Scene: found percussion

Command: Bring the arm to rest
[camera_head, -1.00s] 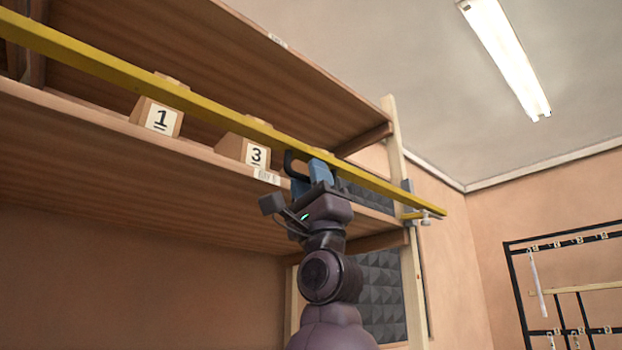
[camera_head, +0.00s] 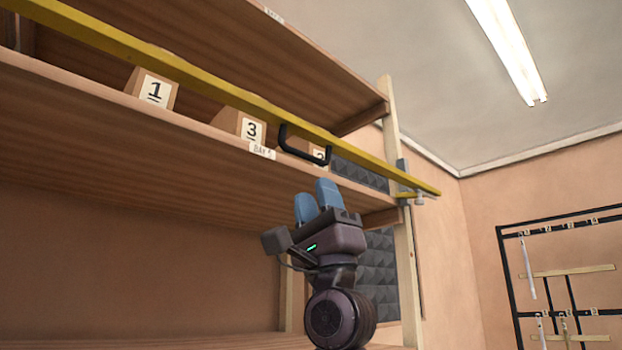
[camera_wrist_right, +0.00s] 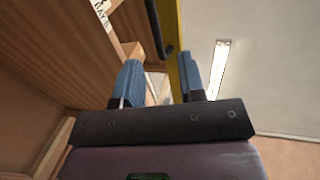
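My right gripper (camera_head: 317,198) is in the middle of the head view, pointing up, with its blue fingers apart and nothing between them. In the right wrist view its two fingers (camera_wrist_right: 161,82) also stand apart with a clear gap. The black handle (camera_head: 303,157) on the yellow bar (camera_head: 200,84) is above the fingertips, and there is a gap between them. The handle (camera_wrist_right: 156,32) also shows beyond the fingers in the right wrist view. My left gripper is not in view.
Wooden blocks numbered 1 (camera_head: 156,89) and 3 (camera_head: 252,130), and another partly hidden by the handle, stand on the shelf (camera_head: 200,135) behind the bar. A shelf post (camera_head: 408,270) is right of my arm. A black rack (camera_head: 510,285) is at the far right.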

